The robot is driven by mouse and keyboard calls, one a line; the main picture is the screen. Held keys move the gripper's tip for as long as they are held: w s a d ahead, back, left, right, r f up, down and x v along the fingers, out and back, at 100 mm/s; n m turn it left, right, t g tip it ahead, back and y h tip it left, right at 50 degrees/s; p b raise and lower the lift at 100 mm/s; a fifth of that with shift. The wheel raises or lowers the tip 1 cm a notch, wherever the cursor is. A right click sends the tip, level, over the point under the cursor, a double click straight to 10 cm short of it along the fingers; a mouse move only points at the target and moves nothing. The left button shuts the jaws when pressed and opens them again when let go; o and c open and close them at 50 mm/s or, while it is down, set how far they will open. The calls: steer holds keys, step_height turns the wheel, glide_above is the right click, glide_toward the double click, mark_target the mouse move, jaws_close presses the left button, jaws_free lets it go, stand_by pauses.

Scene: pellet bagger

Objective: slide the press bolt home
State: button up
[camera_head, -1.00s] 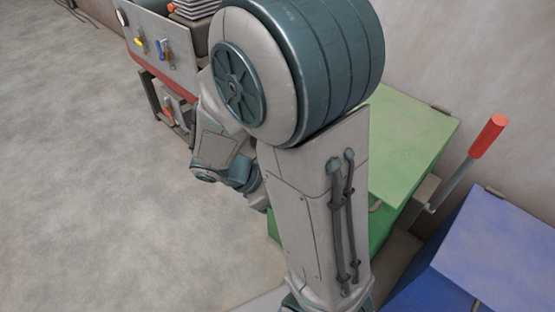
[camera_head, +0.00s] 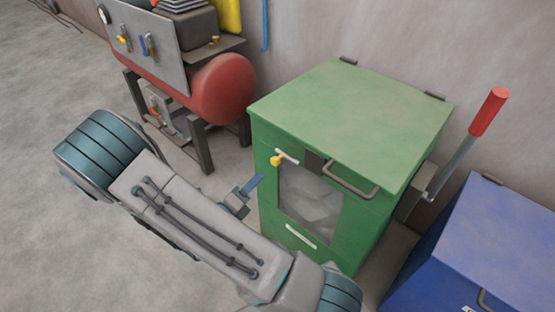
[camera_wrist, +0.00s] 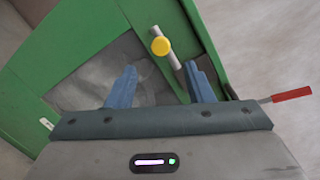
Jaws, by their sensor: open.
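The bolt (camera_head: 287,156) is a short pale bar with a yellow knob (camera_head: 276,161) on the upper front of the green press box (camera_head: 350,110). In the wrist view the bolt (camera_wrist: 173,61) and its yellow knob (camera_wrist: 160,46) show just beyond the gap between my fingertips. My gripper (camera_wrist: 160,72) is open and empty, its two blue fingers apart and facing the box front. In the head view a blue finger (camera_head: 251,186) shows left of the box, below the knob; the rest of the gripper is mostly hidden.
The box has a grey handle (camera_head: 352,186), a window and a red-gripped lever (camera_head: 488,112) at its right. A blue bin (camera_head: 500,240) stands at the right. A red tank (camera_head: 222,88) with a panel stands behind left. Floor at left is clear.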

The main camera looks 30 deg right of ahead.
mark_target(273, 163)
steer(key=x, duration=1.2)
steer(key=shift+d+b, duration=0.15)
steer(key=shift+b, duration=0.25)
